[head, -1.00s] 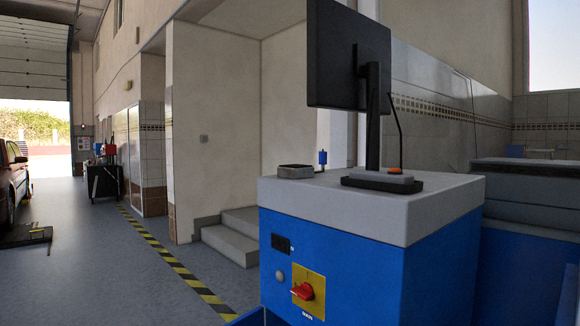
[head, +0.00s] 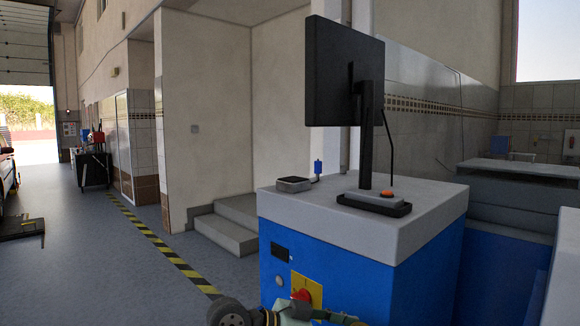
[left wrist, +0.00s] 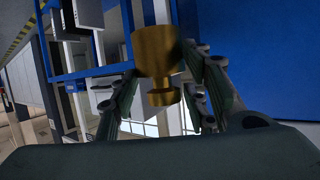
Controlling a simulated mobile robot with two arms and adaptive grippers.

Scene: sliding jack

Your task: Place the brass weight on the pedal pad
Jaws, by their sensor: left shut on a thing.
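The brass weight (left wrist: 154,50) is a gold-brown cylinder with a narrower neck and knob. It sits between the fingers of my left gripper (left wrist: 160,80) in the left wrist view, and the gripper is shut on it. In the head view only part of my left arm shows at the bottom edge, in front of the blue cabinet; the weight cannot be made out there. I cannot identify the pedal pad for sure in either view. My right gripper is not in view.
The blue cabinet (head: 350,270) has a grey top with a monitor (head: 343,70) on a stand, a low dark-topped box (head: 293,184) and a small blue post (head: 317,168). A red switch (head: 302,295) is on its front. Steps (head: 222,236) stand behind; floor at left is open.

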